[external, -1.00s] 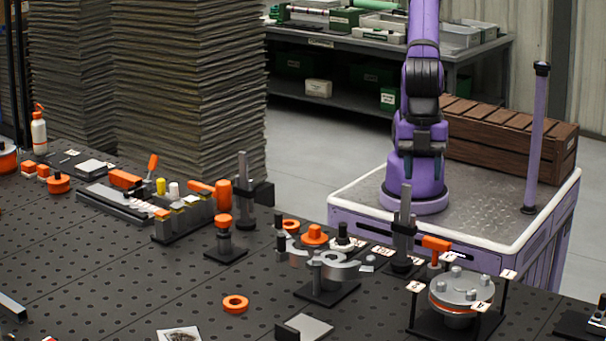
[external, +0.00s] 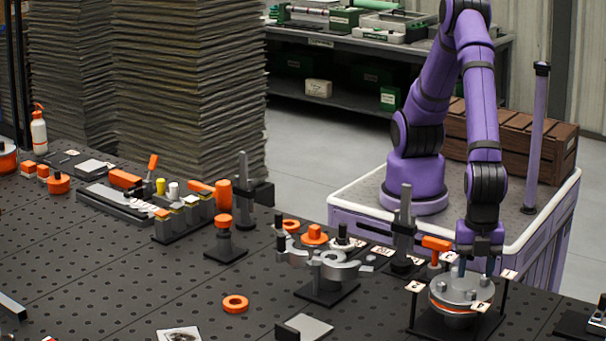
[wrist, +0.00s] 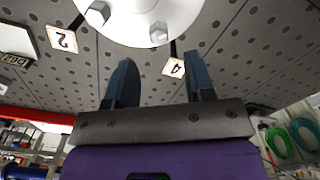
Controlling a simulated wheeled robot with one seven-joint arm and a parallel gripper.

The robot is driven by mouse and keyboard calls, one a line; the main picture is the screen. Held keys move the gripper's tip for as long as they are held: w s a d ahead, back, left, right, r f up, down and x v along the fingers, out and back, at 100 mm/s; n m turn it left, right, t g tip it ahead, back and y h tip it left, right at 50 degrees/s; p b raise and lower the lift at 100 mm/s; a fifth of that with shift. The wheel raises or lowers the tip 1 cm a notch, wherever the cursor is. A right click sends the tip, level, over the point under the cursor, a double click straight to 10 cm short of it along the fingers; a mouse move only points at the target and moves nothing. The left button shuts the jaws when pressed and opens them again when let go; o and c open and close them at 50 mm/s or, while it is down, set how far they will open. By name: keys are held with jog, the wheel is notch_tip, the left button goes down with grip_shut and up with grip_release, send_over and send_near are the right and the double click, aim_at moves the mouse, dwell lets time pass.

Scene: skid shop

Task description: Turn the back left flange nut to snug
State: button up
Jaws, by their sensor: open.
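The round metal flange (external: 458,293) stands on a dark base plate on the bench, with an orange ring under its top disc. Several nuts stand on the disc; the pictures do not settle which is the back left one. In the wrist view the pale flange disc (wrist: 150,12) fills the top edge, with one nut (wrist: 159,34) near its rim and another nut (wrist: 97,14) to the left. My gripper (external: 475,264) points down at the robot-side edge of the flange. Its two blue fingers (wrist: 160,78) are apart and empty, just short of the nearer nut.
Numbered cards stand around the flange, including card 2 (wrist: 62,39) and card 4 (wrist: 174,68). An orange-handled tool (external: 436,243) and a dark upright post (external: 405,225) stand close on the left. A clamp-like metal fixture (external: 330,270) is farther left.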

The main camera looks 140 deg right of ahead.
aim_at(472, 292)
jog(key=shift+f, duration=2.7)
jog(key=shift+c, duration=0.2)
grip_shut()
